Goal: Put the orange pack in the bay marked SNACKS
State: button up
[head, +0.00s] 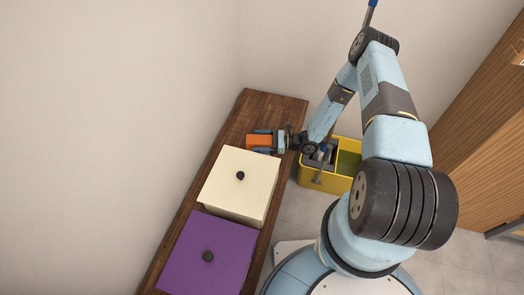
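The orange pack (258,142) is at the far end of the dark wooden counter. My gripper (262,141) reaches it from the right, with one finger along each long side of the pack. The fingers look close to its sides, but at this size I cannot tell whether they press on it. I cannot tell whether the pack rests on the counter or is just above it. No SNACKS marking is readable in this view. A yellow divided bin (333,185) stands right of the counter, with a grey part and a green part inside; my arm partly hides it.
A cream box (262,189) with a black knob stands on the counter (270,103) nearer than the pack. A purple box (225,240) with a black knob is nearer still. A wall runs along the left. A wooden front (475,140) stands at the right.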

grip_shut()
dwell(0.6)
